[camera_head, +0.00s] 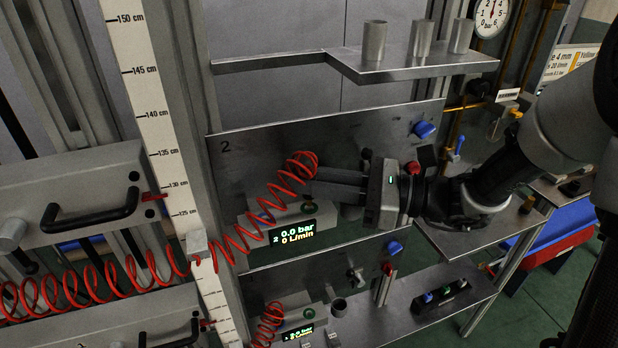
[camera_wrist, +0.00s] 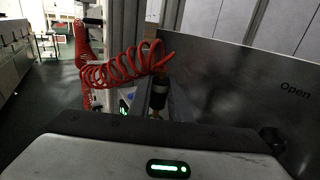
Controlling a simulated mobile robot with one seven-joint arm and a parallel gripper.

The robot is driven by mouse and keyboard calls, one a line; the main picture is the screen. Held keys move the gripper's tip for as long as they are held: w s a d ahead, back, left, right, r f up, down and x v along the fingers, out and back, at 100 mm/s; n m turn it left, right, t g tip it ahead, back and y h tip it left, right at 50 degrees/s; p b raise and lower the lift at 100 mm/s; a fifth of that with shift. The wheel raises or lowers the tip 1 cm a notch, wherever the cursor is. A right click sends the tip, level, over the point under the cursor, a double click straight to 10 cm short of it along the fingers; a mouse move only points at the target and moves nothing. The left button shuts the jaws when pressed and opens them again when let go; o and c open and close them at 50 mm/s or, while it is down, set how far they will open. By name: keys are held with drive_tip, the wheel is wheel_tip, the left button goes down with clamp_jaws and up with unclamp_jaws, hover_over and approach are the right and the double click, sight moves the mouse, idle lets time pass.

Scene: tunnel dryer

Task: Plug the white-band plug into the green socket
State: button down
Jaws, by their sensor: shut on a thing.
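My gripper (camera_head: 312,184) reaches in from the right in front of panel 2. It is shut on the plug at the end of a red coiled hose (camera_head: 235,243). In the wrist view the plug (camera_wrist: 158,92) is a dark upright piece with a brassy part, under the hose end; I cannot make out a white band. In the head view the fingers and hose hide the plug. A green socket (camera_head: 307,208) sits on the grey block above the lit display (camera_head: 292,235), just below the fingertips. The plug looks apart from it, though the gap is unclear.
A blue fitting (camera_head: 264,217) is left of the green one. A shelf with metal cups (camera_head: 422,38) is above. A lower block (camera_head: 300,315) with another hose is below, beside a black rack (camera_head: 440,298). A height scale (camera_head: 150,95) stands left.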

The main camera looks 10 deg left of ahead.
drive_tip(key=shift+f+b, duration=0.6)
drive_tip(key=shift+f, duration=0.6)
drive_tip(key=c, duration=1.5)
unclamp_jaws()
drive_tip(key=shift+c, duration=0.2)
drive_tip(key=shift+d, duration=0.1)
drive_tip(key=d, duration=1.7)
drive_tip(key=shift+s+d, duration=0.15)
drive_tip(key=shift+s, duration=0.1)
